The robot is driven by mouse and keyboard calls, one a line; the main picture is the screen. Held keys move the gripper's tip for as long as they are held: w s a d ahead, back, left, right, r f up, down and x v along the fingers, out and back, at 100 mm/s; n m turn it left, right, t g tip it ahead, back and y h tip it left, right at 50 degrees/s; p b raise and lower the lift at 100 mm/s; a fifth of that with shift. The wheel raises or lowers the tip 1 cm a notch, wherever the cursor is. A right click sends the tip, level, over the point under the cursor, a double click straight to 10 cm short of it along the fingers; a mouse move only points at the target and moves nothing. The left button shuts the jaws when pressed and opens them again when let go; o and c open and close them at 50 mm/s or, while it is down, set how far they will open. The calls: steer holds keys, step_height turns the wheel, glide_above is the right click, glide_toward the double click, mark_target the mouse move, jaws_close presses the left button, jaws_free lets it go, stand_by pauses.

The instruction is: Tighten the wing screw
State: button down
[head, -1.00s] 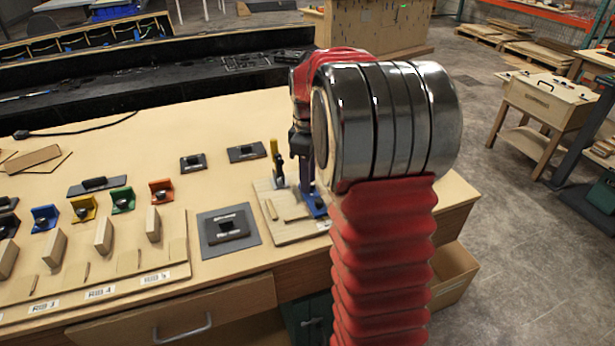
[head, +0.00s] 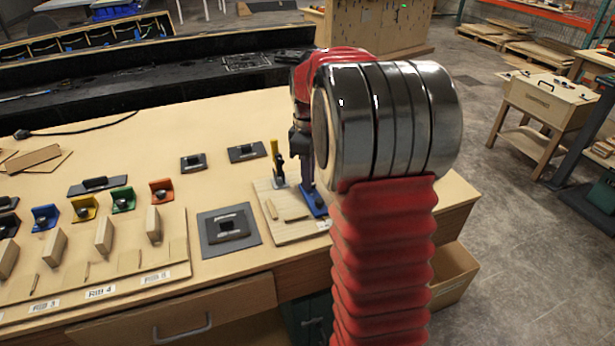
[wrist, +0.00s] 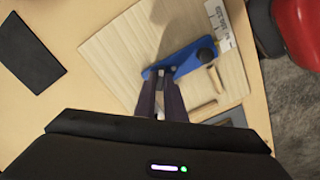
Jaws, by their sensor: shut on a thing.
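My gripper (wrist: 160,100) points down at a blue bracket (wrist: 185,60) on a light wooden board (wrist: 120,55). Its dark fingers are shut at the bracket's left end in the wrist view. They close on a small grey piece, the wing screw (wrist: 161,76), which is mostly hidden between the fingertips. In the head view the blue bracket (head: 314,204) stands at the board's right side, and my arm hides part of it and most of my gripper.
A yellow-handled clamp (head: 275,150) stands on the same board. A dark grey plate with a black block (head: 229,230) lies to its left. Coloured brackets and wooden ribs fill the left of the bench. A black cable (head: 75,133) lies at the back.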

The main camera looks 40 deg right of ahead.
steer(key=shift+m, duration=0.3)
steer(key=m, duration=0.9)
steer(key=shift+r+m, duration=0.1)
steer(key=shift+m, duration=0.2)
stand_by(0.3)
steer(key=c, duration=1.8)
jaws_free()
step_height(320, 180, up, 14)
steer(key=shift+f, duration=0.2)
